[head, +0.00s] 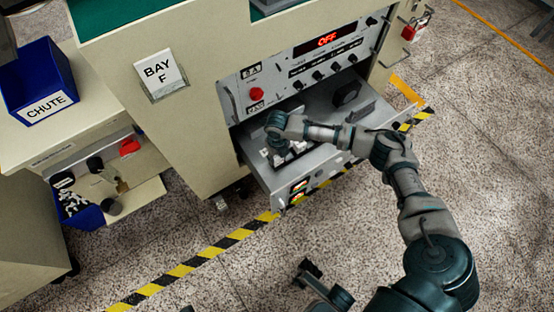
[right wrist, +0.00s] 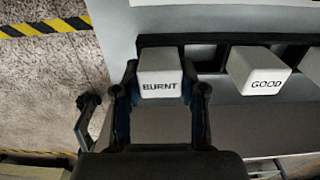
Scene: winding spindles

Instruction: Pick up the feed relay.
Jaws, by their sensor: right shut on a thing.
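In the right wrist view, a white block marked BURNT (right wrist: 160,75) sits between the two dark fingers of my right gripper (right wrist: 160,98), which is shut on it. A similar white block marked GOOD (right wrist: 258,72) stands just to its right, apart from the fingers. Which block is the feed relay is not written on them. In the head view, my right gripper (head: 278,152) points down into the open drawer (head: 262,186) of the cabinet, near its left end; the arm and gripper hide much of the blocks there.
Another white block (right wrist: 313,66) is cut off at the wrist view's right edge. The cabinet panel (head: 312,62) above the drawer reads OFF. A round dark part (head: 346,93) lies in the drawer's far right. A blue CHUTE bin (head: 38,80) stands on the left bench.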

